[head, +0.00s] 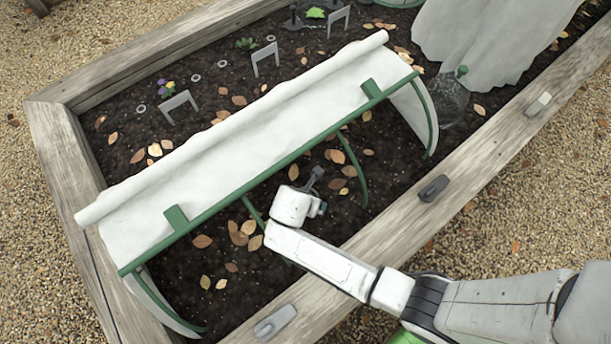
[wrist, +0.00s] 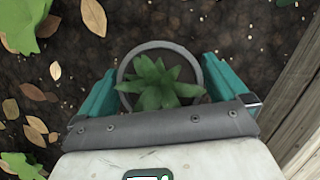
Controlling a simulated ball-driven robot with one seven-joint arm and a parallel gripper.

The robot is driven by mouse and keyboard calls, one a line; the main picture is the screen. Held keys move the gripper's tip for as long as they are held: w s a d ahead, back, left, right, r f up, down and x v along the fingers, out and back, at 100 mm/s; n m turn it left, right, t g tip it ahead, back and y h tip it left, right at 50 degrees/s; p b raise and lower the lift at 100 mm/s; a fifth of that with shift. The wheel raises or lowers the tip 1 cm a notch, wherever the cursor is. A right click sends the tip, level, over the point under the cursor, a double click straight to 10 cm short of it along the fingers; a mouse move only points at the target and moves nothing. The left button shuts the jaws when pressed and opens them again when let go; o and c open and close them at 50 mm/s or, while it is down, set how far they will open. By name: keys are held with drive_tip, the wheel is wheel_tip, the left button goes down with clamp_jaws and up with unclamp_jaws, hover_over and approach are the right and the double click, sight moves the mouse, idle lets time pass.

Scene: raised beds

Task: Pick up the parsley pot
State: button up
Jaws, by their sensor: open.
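A round grey-rimmed pot (wrist: 188,52) with a plant of pointed green leaves (wrist: 158,84) shows in the wrist view; I cannot tell for sure that it is parsley. My gripper (wrist: 157,76) is open, with one teal finger to the left of the pot and one to the right. The pot lies between the fingers, and I cannot tell whether they touch it. The near part of the pot is hidden behind my gripper's body. In the head view my gripper (head: 315,179) is low at the green-framed cover's open side, and I cannot make out the pot there.
A white cover on a green frame (head: 240,130) spans the wooden raised bed (head: 130,58) close to my gripper. Dry leaves (head: 240,232) lie on the soil. A thin green hoop (head: 355,165) stands nearby. Leafy green plants (wrist: 30,25) are left of the pot.

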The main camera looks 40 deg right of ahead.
drive_tip(key=c, duration=0.9)
drive_tip(key=shift+r, duration=0.1)
drive_tip(key=shift+c, duration=0.6)
